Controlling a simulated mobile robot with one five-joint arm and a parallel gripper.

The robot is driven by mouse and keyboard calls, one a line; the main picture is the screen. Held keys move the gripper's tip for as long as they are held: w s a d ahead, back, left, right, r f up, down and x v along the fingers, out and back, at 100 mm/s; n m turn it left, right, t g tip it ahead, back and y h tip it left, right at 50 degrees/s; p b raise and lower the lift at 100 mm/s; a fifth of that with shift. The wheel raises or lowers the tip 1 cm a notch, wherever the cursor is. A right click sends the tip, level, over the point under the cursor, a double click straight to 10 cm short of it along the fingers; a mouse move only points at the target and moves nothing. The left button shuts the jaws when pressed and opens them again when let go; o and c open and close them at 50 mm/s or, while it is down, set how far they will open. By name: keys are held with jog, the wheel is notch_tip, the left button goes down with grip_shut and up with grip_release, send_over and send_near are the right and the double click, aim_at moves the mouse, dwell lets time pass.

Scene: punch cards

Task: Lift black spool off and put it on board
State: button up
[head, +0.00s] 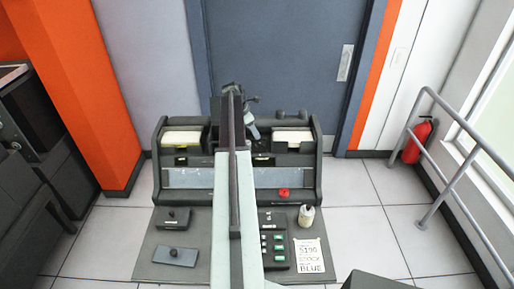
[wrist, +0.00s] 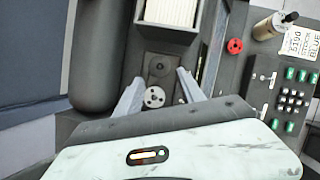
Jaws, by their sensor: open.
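A small round black piece with a central hub, apparently the black spool (wrist: 158,66), shows in the wrist view just below a card tray. A pale disc with dark holes (wrist: 154,97) is beside it. My gripper (wrist: 158,76) is open, its two grey fingers spread to either side of these discs. I cannot tell its height above them. In the head view my arm covers this spot, and the fingertips (head: 246,124) are hard to make out. The dark grey board (head: 146,262) lies flat in front of the console and carries several small devices.
The console has a left card tray (head: 182,138) and a right card tray (head: 292,138). A red knob (head: 283,193), a small bottle (head: 306,216), a keypad (head: 273,240) and a note (head: 309,256) are at right. Bare board shows around the left devices.

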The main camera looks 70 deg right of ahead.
aim_at(260, 142)
jog(key=b+x, duration=0.7)
jog(key=x, duration=0.1)
jog(key=shift+w+a+f, duration=0.1)
jog(key=shift+w, duration=0.1)
jog(key=shift+r, duration=0.2)
jog(key=c, duration=1)
jog(key=shift+r+p, duration=0.6)
jog(key=shift+p, duration=0.1)
notch_tip(260, 142, up, 3)
jog(key=p, duration=0.3)
jog(key=shift+a+r, duration=0.1)
jog(key=shift+r, duration=0.05)
jog(key=shift+s+a+r+p, duration=0.8)
jog(key=shift+s+a, duration=0.2)
jog(key=shift+a, duration=1.45)
jog(key=shift+s+a+r+p, duration=0.8)
jog(key=shift+s+a, duration=0.2)
jog(key=shift+a, duration=1.45)
jog(key=shift+s+a+r+p, duration=0.7)
jog(key=shift+s+a+p, duration=0.25)
jog(key=shift+a, duration=1.5)
